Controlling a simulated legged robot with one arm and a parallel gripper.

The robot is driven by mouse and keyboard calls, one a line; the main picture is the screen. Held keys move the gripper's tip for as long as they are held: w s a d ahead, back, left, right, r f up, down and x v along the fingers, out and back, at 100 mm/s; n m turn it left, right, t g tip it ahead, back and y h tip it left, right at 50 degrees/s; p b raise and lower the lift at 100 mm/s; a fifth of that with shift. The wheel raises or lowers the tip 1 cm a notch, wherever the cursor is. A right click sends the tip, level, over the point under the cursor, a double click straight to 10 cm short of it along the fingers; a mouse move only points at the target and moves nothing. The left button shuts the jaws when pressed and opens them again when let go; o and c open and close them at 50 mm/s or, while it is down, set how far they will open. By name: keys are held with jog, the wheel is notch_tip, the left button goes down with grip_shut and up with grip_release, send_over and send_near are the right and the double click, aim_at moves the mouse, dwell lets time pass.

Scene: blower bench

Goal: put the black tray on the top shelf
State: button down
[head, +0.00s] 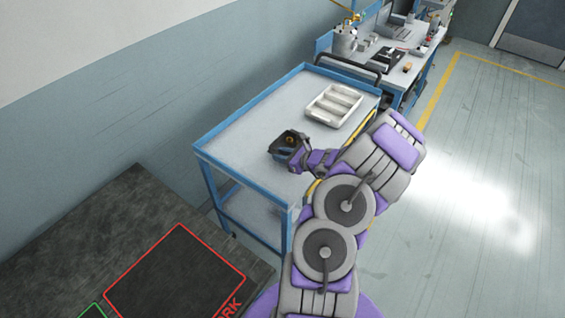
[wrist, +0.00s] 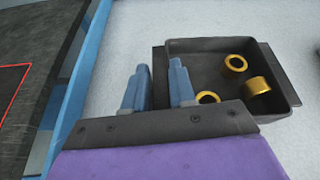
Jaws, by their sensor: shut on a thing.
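The black tray (head: 287,143) is over the near part of the blue-framed cart's top shelf (head: 250,120) in the head view. I cannot tell whether it rests on the shelf or hangs just above it. In the wrist view the black tray (wrist: 215,55) looks level and holds several brass rings (wrist: 258,86). My gripper (wrist: 160,85) is shut on the tray's left side, with one blue finger outside and one inside the wall. In the head view my gripper (head: 298,156) is at the tray's near right side, and its fingers are hard to see.
A pale compartment tray (head: 334,105) lies farther back on the top shelf. The shelf has a raised blue rim, and a lower shelf (head: 255,218) is below. A dark bench (head: 130,230) with a red-outlined area stands at lower left. A cluttered workbench (head: 395,45) is behind the cart.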

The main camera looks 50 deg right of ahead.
aim_at(282, 169)
notch_tip(282, 169, down, 4)
jog(key=shift+r+b, duration=0.25)
jog(key=shift+b, duration=0.25)
jog(key=c, duration=0.9)
grip_release()
jog(key=shift+s, duration=0.1)
jog(key=shift+r, duration=0.1)
